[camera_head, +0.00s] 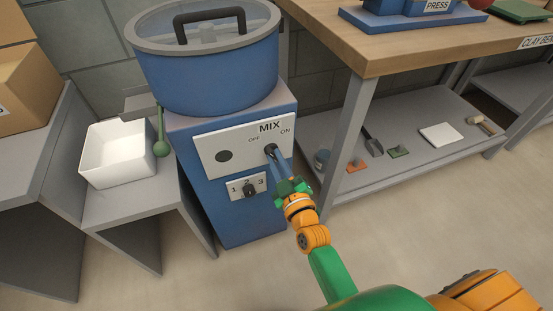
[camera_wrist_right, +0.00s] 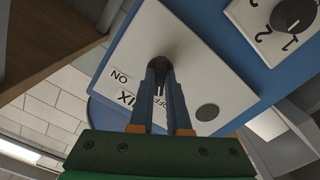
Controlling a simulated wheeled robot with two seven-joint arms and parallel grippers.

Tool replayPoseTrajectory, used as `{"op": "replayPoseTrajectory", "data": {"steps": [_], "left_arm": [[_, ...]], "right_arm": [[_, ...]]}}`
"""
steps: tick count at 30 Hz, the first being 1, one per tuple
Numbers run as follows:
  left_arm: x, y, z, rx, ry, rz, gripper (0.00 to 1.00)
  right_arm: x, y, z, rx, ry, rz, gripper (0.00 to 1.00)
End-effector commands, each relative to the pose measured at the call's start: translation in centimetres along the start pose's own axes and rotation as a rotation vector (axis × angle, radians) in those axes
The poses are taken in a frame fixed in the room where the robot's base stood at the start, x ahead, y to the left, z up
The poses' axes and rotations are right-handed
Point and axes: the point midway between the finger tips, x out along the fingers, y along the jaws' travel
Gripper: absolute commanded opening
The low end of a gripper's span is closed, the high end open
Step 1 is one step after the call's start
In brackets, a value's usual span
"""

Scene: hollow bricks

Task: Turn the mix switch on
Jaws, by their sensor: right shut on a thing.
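The mix switch (camera_head: 270,149) is a dark knob on a white panel (camera_head: 222,158) labelled MIX, with OFF and ON marks. The panel is on the front of the blue mixer (camera_head: 205,60). My right gripper (camera_head: 272,155) reaches the switch from below right. In the right wrist view its blue fingers (camera_wrist_right: 161,68) are shut on the dark switch knob (camera_wrist_right: 159,48), partly hiding it. The ON mark (camera_wrist_right: 120,76) shows beside the knob there. Which mark the switch points to cannot be told. My left gripper is not in view.
A dial marked 1, 2, 3 (camera_head: 249,188) sits below the panel. A green-knobbed lever (camera_head: 161,147) and a white bin (camera_head: 118,153) are at the left. A wooden workbench (camera_head: 385,52) with tools on its lower shelf (camera_head: 340,178) stands close at the right.

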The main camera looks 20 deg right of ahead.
Motion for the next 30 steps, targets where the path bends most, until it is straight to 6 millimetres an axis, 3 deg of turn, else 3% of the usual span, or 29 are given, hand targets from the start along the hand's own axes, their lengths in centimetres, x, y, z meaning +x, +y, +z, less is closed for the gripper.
{"op": "replayPoseTrajectory", "data": {"steps": [30], "left_arm": [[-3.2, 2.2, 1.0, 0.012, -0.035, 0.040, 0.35]], "right_arm": [[0.0, 0.0, -0.1, 0.873, -0.001, -0.001, 0.00]]}}
